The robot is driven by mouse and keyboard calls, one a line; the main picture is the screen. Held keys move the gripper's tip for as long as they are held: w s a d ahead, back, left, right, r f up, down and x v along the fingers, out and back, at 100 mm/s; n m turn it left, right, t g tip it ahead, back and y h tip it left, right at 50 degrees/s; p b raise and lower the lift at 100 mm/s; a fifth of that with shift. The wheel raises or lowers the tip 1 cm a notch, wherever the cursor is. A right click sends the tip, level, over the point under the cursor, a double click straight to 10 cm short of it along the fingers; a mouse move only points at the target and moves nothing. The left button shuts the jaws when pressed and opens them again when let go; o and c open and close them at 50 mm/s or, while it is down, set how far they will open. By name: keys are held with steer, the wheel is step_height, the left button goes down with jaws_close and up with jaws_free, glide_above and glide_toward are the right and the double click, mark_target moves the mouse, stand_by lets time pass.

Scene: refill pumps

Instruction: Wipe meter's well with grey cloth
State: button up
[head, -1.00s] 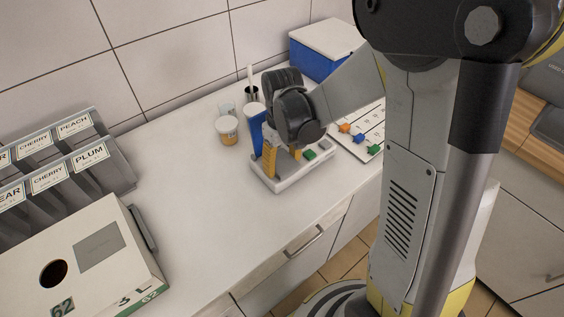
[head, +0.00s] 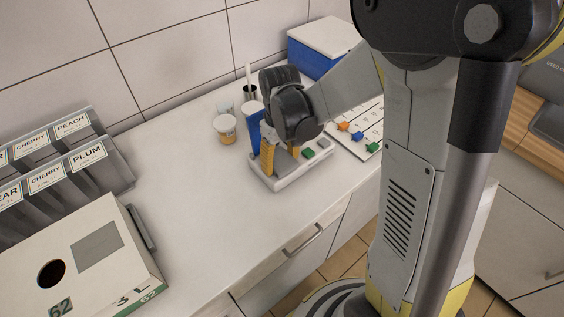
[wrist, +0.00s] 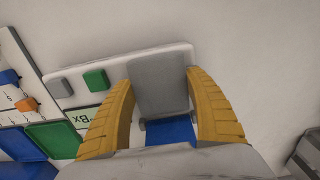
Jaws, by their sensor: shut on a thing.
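The meter is a white base (head: 291,181) on the counter, with green and grey buttons and an upright blue part (head: 254,128). In the wrist view its base (wrist: 123,66) lies below my gripper, with a "Bx" label beside the buttons. My gripper (head: 282,153) points down over the base, its yellow fingers shut on a flat grey piece, which looks like the grey cloth (wrist: 160,82). The grey piece is over or against the base; contact is unclear. A blue surface shows behind it between the fingers. The well is not visible.
A board with coloured pieces (head: 345,142) lies right; a blue box with white lid (head: 318,50) stands behind. Labelled bins (head: 62,160) and a holed box (head: 85,262) are left. The counter between is clear.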

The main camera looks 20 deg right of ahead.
mark_target(281, 160)
steer(key=shift+s, duration=0.15)
steer(key=shift+s+d, duration=0.2)
steer(key=shift+s, duration=0.3)
steer(key=shift+w+a, duration=0.1)
steer(key=shift+w, duration=0.15)
steer(key=shift+w+a, duration=0.1)
steer(key=shift+w, duration=0.2)
steer(key=shift+r, duration=0.15)
step_height(281, 160, up, 8)
steer(key=p, duration=0.5)
steer(key=shift+p, duration=0.4)
